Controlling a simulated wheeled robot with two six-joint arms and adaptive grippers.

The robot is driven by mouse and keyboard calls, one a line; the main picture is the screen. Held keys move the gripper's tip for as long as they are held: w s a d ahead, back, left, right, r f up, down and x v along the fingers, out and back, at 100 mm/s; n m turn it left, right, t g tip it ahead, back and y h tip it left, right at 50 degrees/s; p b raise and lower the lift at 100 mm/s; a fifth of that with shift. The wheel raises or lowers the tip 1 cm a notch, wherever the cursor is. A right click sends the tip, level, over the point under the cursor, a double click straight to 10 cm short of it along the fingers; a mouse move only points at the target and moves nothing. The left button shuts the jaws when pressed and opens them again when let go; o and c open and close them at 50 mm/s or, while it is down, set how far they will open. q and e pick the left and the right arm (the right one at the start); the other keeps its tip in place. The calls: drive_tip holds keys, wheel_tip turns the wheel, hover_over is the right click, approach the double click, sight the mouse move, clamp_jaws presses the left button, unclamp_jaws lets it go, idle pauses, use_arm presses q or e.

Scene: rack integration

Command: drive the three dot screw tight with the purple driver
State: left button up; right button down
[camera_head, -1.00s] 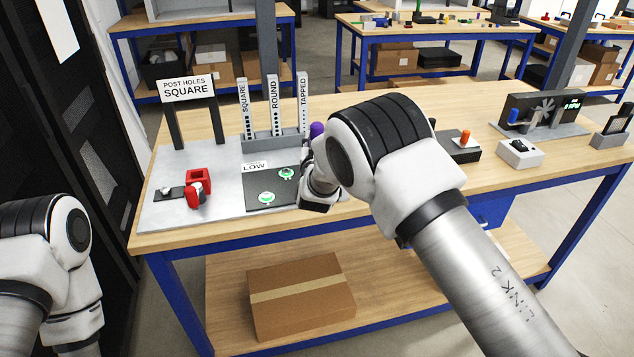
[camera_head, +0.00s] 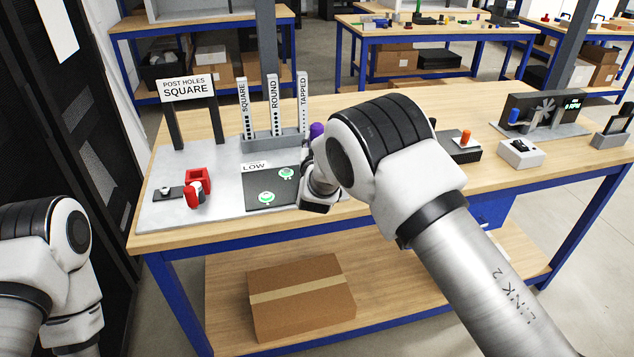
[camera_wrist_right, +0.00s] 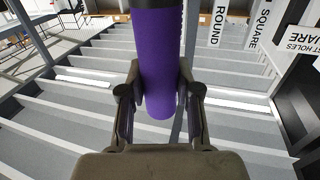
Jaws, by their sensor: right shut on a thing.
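My right gripper (camera_wrist_right: 160,92) is shut on the purple driver (camera_wrist_right: 160,55), whose handle stands between both fingers in the right wrist view. In the head view only the driver's purple top (camera_head: 316,130) shows beside my right arm; its tip is hidden in both views. Two round green-and-white pieces, one nearer (camera_head: 267,198) and one farther (camera_head: 286,173), lie on the dark LOW mat (camera_head: 256,182), left of my right wrist. Their dots are too small to read, and I cannot pick out the three dot screw. My left gripper is out of view.
A rack with SQUARE, ROUND and TAPPED strips (camera_head: 274,105) stands behind the mat. A red holder (camera_head: 199,180) and the POST HOLES sign (camera_head: 187,88) are on the left. A dark box with an orange knob (camera_head: 466,137) and a white switch box (camera_head: 521,153) stand right of my arm.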

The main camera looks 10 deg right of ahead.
drive_tip(key=shift+f+b, duration=0.5)
drive_tip(key=shift+f, duration=0.1)
idle(0.7)
drive_tip(key=shift+s+f+b, duration=0.1)
drive_tip(key=shift+f+b, duration=0.15)
drive_tip(key=shift+b, duration=0.3)
idle(0.5)
drive_tip(key=shift+r+p, duration=1.95)
drive_tip(key=shift+r, duration=1.8)
